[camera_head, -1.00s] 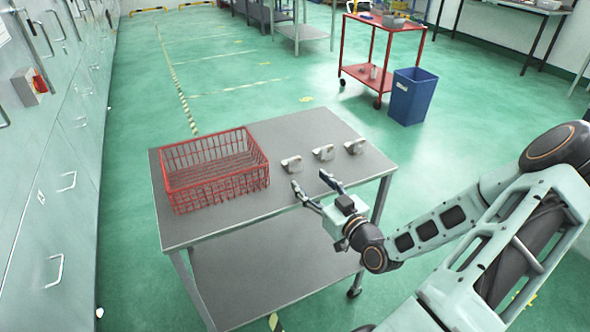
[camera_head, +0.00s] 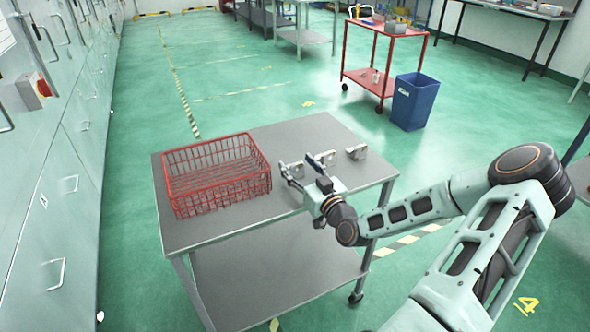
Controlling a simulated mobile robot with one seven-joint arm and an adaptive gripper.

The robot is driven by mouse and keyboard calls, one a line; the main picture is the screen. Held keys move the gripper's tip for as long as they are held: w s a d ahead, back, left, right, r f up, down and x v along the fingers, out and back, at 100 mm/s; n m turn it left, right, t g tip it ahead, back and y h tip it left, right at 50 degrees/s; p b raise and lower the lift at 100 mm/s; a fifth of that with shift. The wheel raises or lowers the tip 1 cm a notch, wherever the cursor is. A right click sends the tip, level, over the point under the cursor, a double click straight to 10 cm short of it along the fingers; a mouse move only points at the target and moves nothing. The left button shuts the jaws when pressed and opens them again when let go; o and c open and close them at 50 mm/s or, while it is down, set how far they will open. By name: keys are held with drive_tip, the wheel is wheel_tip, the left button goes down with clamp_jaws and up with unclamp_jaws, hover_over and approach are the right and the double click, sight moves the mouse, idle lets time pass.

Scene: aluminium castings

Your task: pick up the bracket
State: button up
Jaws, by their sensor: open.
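Three small grey metal brackets stand in a row on the grey table (camera_head: 235,228), right of the basket. The left bracket (camera_head: 297,168) shows between the fingers of my gripper (camera_head: 296,162). The middle bracket (camera_head: 328,157) is just beyond the right finger and partly hidden by it. The right bracket (camera_head: 357,152) stands clear near the table's right edge. My gripper is open. I cannot tell whether its fingers touch the left or middle bracket.
An empty red wire basket (camera_head: 213,178) takes up the table's left part. The tabletop in front of the basket and gripper is clear. A blue bin (camera_head: 413,103) and a red cart (camera_head: 384,47) stand on the floor beyond the table.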

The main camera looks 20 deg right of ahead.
drive_tip(key=shift+w, duration=0.3)
drive_tip(key=shift+c, duration=0.7)
drive_tip(key=c, duration=1.2)
drive_tip(key=shift+r, duration=0.1)
